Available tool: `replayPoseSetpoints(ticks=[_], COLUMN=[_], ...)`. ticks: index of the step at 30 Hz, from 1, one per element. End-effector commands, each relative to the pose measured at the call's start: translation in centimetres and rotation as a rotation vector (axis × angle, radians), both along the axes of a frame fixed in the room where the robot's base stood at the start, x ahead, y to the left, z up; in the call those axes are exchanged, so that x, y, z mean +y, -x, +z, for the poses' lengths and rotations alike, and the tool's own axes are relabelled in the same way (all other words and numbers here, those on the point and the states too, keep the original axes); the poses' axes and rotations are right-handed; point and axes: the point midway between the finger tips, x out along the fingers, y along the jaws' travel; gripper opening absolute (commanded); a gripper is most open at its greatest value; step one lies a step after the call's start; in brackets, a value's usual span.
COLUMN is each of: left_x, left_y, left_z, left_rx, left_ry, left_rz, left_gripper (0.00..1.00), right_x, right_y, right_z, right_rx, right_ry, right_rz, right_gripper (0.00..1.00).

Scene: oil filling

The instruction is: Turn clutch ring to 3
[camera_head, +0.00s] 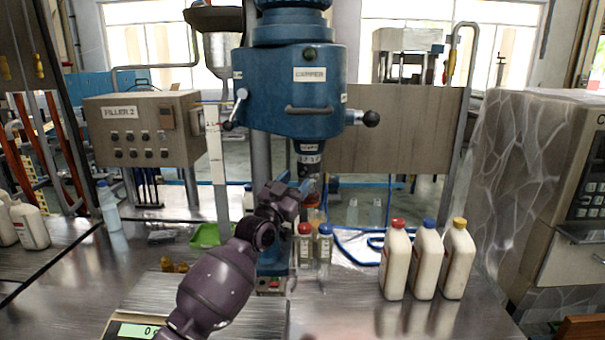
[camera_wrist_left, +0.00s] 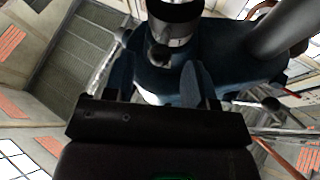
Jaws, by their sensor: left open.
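The blue capper head (camera_head: 290,92) hangs above the bench, with a lever on its left side and a black-knobbed handle on its right. The clutch ring (camera_head: 309,158) is a grey band with small marks on the spindle under the head; I cannot read its setting. My left gripper (camera_head: 300,187) is open just below the ring, close to the spindle. In the left wrist view, the open fingers (camera_wrist_left: 158,70) point toward the spindle, and the grey ring (camera_wrist_left: 174,32) lies beyond the fingertips, apparently not gripped. My right gripper is not in view.
Bottles with a red cap (camera_head: 304,246) and a blue cap (camera_head: 324,247) stand below the spindle. Several white bottles (camera_head: 427,262) stand at right. A filler box (camera_head: 145,130) is at left, and a scale (camera_head: 135,329) is at front left.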

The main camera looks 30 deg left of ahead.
Motion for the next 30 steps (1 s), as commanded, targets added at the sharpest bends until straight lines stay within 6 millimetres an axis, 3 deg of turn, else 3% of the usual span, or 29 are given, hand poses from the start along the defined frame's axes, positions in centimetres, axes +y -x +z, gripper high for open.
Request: replayPoseSetpoints(ticks=[9, 20, 30], left_x=[-0.3, -0.3, -0.3], left_y=[-3.1, -3.5, -3.5], left_z=[1.3, 1.4, 1.4], left_rx=[0.000, 0.000, 0.000], left_ry=[0.000, -0.001, -0.001], left_rz=[0.000, 0.000, 0.000], left_gripper=[0.51, 0.51, 0.02], right_x=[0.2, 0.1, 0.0], right_y=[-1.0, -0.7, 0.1], right_z=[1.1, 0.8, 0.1], right_rx=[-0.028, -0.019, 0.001], right_ry=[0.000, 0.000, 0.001], right_rz=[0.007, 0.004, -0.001], right_gripper=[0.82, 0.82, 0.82])
